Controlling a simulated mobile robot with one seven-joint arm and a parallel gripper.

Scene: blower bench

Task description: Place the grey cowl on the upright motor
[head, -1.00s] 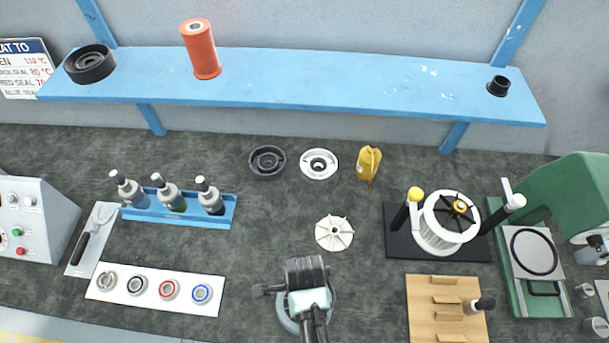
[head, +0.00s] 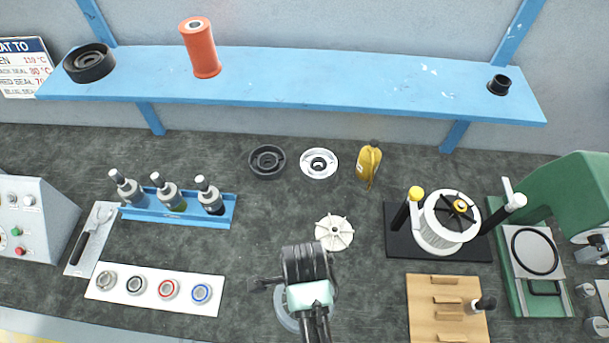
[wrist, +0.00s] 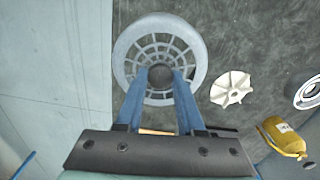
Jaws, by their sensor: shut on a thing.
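The grey cowl (wrist: 128,58) is a round ring with a spoked grille and a dark centre. In the wrist view my gripper (wrist: 160,80) is shut on it near its centre. In the head view the cowl (head: 284,316) is mostly hidden beneath my gripper, at the front middle of the bench. I cannot tell whether it touches the bench. The upright motor (head: 438,236) stands to the right, a white cylinder with dark spokes and a brass nut on top. It sits on a black base between a yellow-capped post (head: 414,194) and a white-capped post (head: 516,202).
A white finned impeller (head: 334,233) lies just beyond my gripper. A wooden rack (head: 420,310) is in front of the motor. A green press (head: 575,205) stands to its right. A yellow bottle (head: 369,162) and two round parts lie behind. A blue shelf (head: 340,85) spans the back.

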